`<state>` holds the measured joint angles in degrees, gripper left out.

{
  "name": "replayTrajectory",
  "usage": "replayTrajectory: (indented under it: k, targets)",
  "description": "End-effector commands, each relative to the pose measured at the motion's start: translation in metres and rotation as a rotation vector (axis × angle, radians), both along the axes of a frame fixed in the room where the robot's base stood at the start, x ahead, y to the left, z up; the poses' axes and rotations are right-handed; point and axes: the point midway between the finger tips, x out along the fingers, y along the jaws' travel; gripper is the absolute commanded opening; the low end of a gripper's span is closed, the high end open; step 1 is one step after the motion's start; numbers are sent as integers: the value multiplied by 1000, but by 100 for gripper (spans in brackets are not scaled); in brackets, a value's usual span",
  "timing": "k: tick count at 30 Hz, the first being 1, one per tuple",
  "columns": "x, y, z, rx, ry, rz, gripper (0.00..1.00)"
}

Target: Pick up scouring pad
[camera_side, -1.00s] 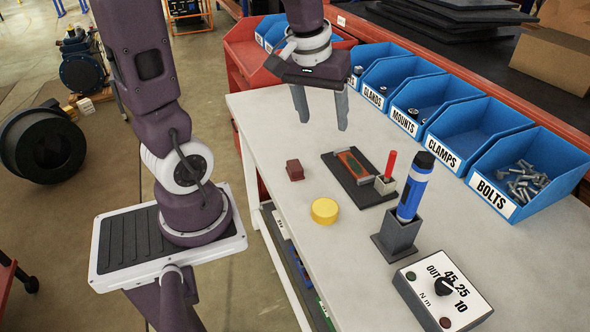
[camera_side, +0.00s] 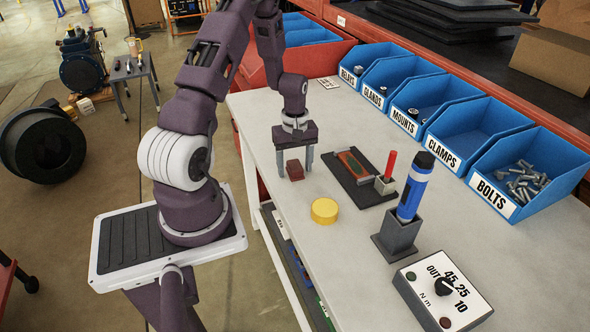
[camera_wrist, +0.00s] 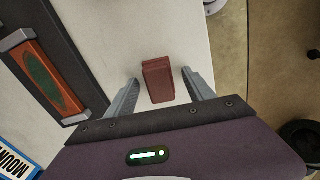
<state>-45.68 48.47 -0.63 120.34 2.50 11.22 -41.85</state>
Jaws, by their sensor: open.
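The scouring pad, a small dark red block (camera_side: 294,170), rests on the white workbench (camera_side: 262,128) near its left edge. In the wrist view the same pad (camera_wrist: 158,80) lies between and slightly beyond the two finger tips. My gripper (camera_side: 294,176) is open around the pad, one finger on each side of it. In the wrist view my gripper (camera_wrist: 159,80) shows a gap between each finger and the pad.
A black tray (camera_side: 368,197) with an orange-and-green tool lies to the right. A yellow disc (camera_side: 325,210) sits in front. A red stick in a small holder, a blue-handled tool (camera_side: 414,190) in a stand, and a dial box (camera_side: 443,298) stand further right. Blue bins line the back.

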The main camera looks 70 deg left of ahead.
Motion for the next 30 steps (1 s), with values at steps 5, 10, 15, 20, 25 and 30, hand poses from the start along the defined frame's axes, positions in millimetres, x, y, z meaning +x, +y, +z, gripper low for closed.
replayTrajectory:
  k: [5, 10, 15, 20, 25, 30]
  targets:
    - [0, 0, 1, 0, 0, -1, 48]
    - [0, 0, 1, 0, 0, -1, 15]
    - [0, 0, 1, 0, 0, -1, 0]
    - [1, 0, 4, 2, -1, -1, 0]
    - [2, 1, 41, 7, -6, -1, 0]
    - [1, 0, 82, 4, -4, -3, 0]
